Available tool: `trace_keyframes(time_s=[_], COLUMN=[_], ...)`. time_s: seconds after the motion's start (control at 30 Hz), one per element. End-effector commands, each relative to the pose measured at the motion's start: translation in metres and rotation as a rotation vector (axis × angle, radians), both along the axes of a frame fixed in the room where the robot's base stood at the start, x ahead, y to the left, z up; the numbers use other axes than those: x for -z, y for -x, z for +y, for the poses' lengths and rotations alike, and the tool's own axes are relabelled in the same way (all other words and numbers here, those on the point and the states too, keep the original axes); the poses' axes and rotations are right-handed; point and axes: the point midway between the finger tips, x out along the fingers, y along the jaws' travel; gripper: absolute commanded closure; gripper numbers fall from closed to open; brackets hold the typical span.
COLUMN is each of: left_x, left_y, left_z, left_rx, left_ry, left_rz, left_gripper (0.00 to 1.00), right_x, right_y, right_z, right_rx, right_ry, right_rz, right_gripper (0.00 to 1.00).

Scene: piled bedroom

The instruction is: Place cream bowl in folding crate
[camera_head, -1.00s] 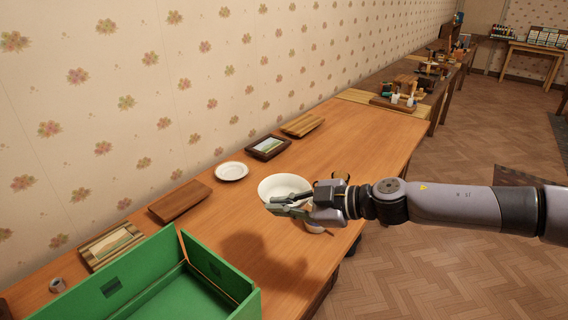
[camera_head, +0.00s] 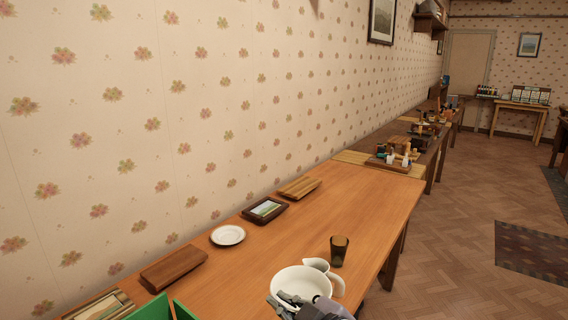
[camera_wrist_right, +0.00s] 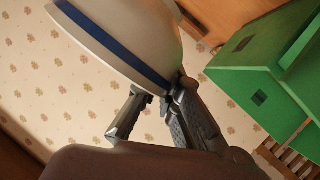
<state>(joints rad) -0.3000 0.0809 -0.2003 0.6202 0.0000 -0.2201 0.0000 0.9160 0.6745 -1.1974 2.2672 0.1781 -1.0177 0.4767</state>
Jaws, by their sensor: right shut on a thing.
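The cream bowl (camera_head: 303,272) is at the bottom middle of the head view. My right gripper (camera_head: 288,300) is shut on its rim, partly cut off by the lower edge. In the right wrist view the bowl (camera_wrist_right: 125,35) shows a blue band and is tilted in the picture, with my right gripper's fingers (camera_wrist_right: 162,95) at its rim. The green folding crate (camera_head: 160,309) shows only a corner at the bottom left of the head view. It also shows at the right of the wrist view (camera_wrist_right: 240,62), apart from the bowl. My left gripper is not in view.
A small white jug (camera_head: 316,264) and a dark glass (camera_head: 339,251) stand just beyond the bowl. A white saucer (camera_head: 228,235), a brown board (camera_head: 174,268) and a picture frame (camera_head: 264,209) lie along the wall side. The middle of the table (camera_head: 250,268) is clear.

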Motion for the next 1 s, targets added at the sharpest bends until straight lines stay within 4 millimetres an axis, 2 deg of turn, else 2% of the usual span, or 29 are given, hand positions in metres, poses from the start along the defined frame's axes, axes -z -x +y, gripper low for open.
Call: trace_keyframes(time_s=[0.37,0.6,0.8,1.0], left_x=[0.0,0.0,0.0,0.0], left_y=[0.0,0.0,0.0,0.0], left_z=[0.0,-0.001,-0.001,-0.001], left_rx=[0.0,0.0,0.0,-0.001], left_ry=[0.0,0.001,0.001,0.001], left_rz=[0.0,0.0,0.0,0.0], left_gripper=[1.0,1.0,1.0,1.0], right_x=[0.027,0.047,0.056,0.058], right_y=[0.016,0.037,0.051,0.056], right_z=[-0.088,-0.15,-0.18,-0.187], right_rx=[0.316,0.498,0.584,0.608], right_ry=[-0.002,0.001,0.001,-0.008], right_rz=[0.008,0.003,0.0,-0.001], right_gripper=[1.0,1.0,1.0,1.0])
